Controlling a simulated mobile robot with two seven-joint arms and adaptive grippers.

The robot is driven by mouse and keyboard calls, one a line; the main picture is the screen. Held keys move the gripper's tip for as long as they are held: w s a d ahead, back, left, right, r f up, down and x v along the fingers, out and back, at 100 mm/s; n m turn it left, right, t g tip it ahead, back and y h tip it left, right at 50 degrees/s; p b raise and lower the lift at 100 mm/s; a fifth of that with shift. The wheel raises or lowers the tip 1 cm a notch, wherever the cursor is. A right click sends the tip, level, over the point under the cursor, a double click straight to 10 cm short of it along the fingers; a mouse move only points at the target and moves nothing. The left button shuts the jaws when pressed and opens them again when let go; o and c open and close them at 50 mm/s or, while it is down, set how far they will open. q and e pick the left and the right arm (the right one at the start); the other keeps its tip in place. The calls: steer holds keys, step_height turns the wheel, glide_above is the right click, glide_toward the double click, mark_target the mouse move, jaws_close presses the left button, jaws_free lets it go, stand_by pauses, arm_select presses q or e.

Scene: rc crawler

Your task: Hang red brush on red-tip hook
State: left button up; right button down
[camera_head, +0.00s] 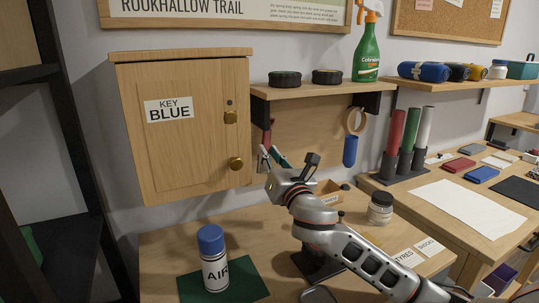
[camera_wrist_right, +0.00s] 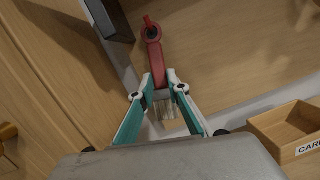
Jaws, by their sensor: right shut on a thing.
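The red brush (camera_wrist_right: 156,62) is between the fingertips of my right gripper (camera_wrist_right: 163,86), which is shut on it. Its handle points up and away, and its pale bristles (camera_wrist_right: 165,112) lie between the green fingers. A small red tip (camera_wrist_right: 147,20) shows at the dark hole in the handle's end; I cannot tell for sure whether the hook passes through the hole. In the head view the brush (camera_head: 267,138) stands upright under the shelf's left end, beside the cabinet, with my right gripper (camera_head: 270,157) at its lower part. My left gripper is out of view.
The wooden key cabinet (camera_head: 185,125) stands close on the left. The shelf (camera_head: 315,90) is just above, holding dark round tins and a spray bottle (camera_head: 367,52). A tan ring (camera_head: 356,121) and a blue item (camera_head: 350,151) hang to the right. An air can (camera_head: 213,262) stands below.

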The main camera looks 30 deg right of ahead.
steer(key=c, duration=1.8)
jaws_free()
steer(key=shift+c, duration=0.2)
steer(key=v, duration=1.2)
